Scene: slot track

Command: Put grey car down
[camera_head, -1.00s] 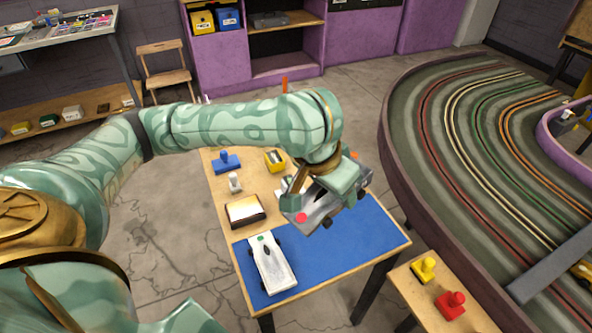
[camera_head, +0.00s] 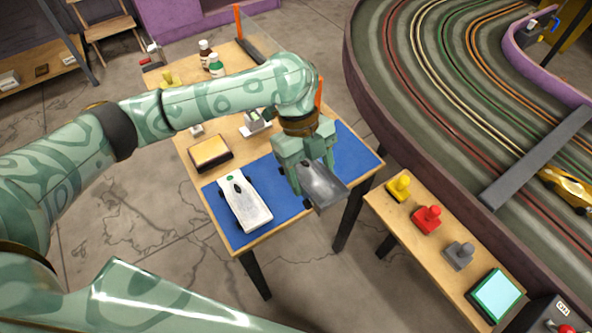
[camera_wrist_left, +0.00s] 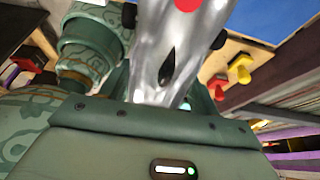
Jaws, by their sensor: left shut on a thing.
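The grey car (camera_head: 322,186) is silver and sits in my left gripper (camera_head: 308,176), over the front part of the blue mat (camera_head: 351,150) on the wooden table. Its near end reaches to about the table's front edge. The fingers hide part of it, and I cannot tell whether it touches the mat. In the left wrist view the grey car (camera_wrist_left: 180,50) shows its dark cockpit and a red spot, held close to the left gripper's palm. My right gripper is not in view.
A white car (camera_head: 244,203) with a green spot stands on the mat to the left. A brush-like block (camera_head: 210,153) and a white stamp (camera_head: 255,123) lie behind the mat. A side bench holds yellow, red and grey stamps (camera_head: 428,219). The slot track (camera_head: 430,120) is at right.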

